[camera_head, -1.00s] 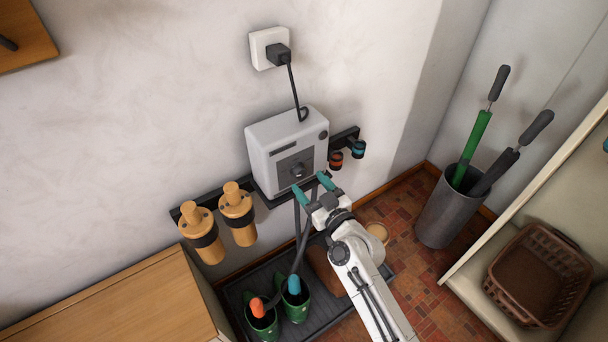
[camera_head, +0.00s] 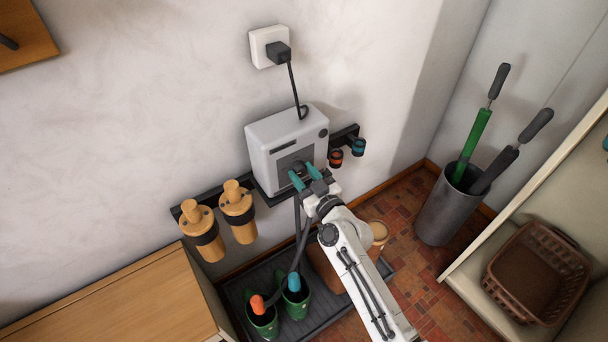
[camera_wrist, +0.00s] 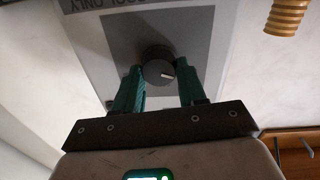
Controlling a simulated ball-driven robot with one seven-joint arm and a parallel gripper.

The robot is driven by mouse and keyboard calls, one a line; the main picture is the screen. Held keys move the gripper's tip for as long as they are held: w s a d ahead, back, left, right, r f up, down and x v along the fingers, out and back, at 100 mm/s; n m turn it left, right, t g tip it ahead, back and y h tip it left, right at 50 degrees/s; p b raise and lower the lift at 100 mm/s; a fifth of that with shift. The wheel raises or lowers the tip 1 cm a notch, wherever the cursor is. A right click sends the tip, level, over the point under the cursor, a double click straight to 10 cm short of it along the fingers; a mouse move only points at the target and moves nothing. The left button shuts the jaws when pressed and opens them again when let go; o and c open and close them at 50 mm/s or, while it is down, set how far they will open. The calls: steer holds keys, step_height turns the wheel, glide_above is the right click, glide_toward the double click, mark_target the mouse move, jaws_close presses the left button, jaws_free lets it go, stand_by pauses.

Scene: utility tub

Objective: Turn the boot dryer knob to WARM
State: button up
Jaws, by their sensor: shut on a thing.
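The boot dryer (camera_head: 268,146) is a white box on the wall with a dark grey front panel. Its round grey knob (camera_wrist: 157,68) shows in the wrist view, with a white pointer mark toward the right of that picture. My gripper (camera_head: 304,173) is at the front panel, its teal fingers on either side of the knob. The gripper (camera_wrist: 160,82) is shut on the knob. In the head view the fingers largely hide the knob. Printed text above the panel is upside down and cut off in the wrist view; I cannot read a WARM mark.
Two wooden holders (camera_head: 239,214) hang on the black rail left of the dryer, and orange and blue clips hang right. Green boots (camera_head: 293,300) with hoses stand on a dark tray below. A black cord runs up to the wall socket (camera_head: 268,46). A grey bin (camera_head: 447,210) stands right.

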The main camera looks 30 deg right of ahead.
steer(key=c, duration=0.4)
steer(key=shift+m, duration=0.3)
steer(key=m, duration=0.5)
steer(key=shift+d+p, duration=0.1)
steer(key=shift+p, duration=0.3)
steer(key=m, duration=0.5)
steer(key=shift+d, duration=0.1)
steer(key=m+p, duration=0.1)
steer(key=m, duration=0.3)
steer(key=shift+g+y, duration=0.3)
steer(key=m, duration=0.6)
steer(key=shift+d+f+y+p, duration=0.1)
steer(key=shift+f+y+p, duration=0.05)
steer(key=shift+y+p, duration=0.2)
steer(key=m, duration=0.6)
steer(key=shift+f+p, duration=0.15)
steer(key=shift+p, duration=0.2)
steer(key=shift+m, duration=0.3)
